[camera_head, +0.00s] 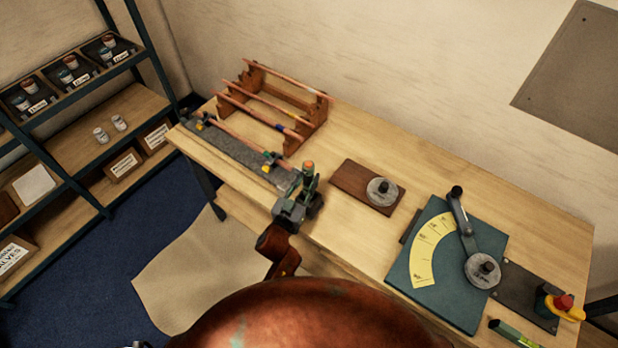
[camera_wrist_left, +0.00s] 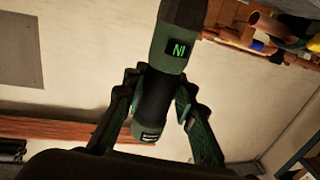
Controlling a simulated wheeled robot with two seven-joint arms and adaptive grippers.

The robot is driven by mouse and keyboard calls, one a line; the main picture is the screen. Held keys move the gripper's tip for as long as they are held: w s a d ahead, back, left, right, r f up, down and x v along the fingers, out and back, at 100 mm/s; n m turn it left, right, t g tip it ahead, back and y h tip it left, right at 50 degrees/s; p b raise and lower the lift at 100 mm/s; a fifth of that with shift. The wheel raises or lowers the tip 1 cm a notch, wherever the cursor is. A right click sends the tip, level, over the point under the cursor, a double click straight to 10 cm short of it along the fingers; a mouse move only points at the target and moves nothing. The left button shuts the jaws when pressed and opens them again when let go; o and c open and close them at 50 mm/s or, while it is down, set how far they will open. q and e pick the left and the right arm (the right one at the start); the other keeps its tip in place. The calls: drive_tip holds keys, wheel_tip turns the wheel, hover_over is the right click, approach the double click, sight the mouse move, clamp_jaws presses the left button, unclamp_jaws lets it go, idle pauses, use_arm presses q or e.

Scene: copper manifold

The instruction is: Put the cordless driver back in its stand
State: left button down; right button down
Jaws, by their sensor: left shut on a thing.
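The cordless driver (camera_wrist_left: 183,22) shows in the left wrist view as a green and black body with a small lit display. My left gripper (camera_wrist_left: 160,88) has its fingers closed on both sides of the dark middle of it. In the head view the left gripper (camera_head: 298,203) is over the front edge of the bench, and the driver (camera_head: 308,180) stands up from it with an orange top. Whether the driver touches anything below is hidden. I cannot tell which thing is its stand. My right gripper is in neither view.
On the bench (camera_head: 420,180), a wooden rack (camera_head: 318,112) holds copper pipes, behind a grey strip (camera_head: 230,152) with a pipe. Rightward are a brown board (camera_head: 350,183) with a metal disc, a teal plate (camera_head: 400,278) with a yellow dial, and a red knob (camera_head: 563,302).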

sight(306, 191)
use_arm(q)
drive_tip(key=shift+f+b, duration=1.55)
drive_tip(key=shift+f, duration=0.75)
drive_tip(key=c, duration=1.9)
unclamp_jaws()
drive_tip(key=o, duration=0.4)
drive_tip(key=shift+f, duration=0.25)
drive_tip(key=shift+s+a, duration=0.1)
drive_tip(key=v, duration=1.2)
drive_tip(key=shift+r, duration=0.2)
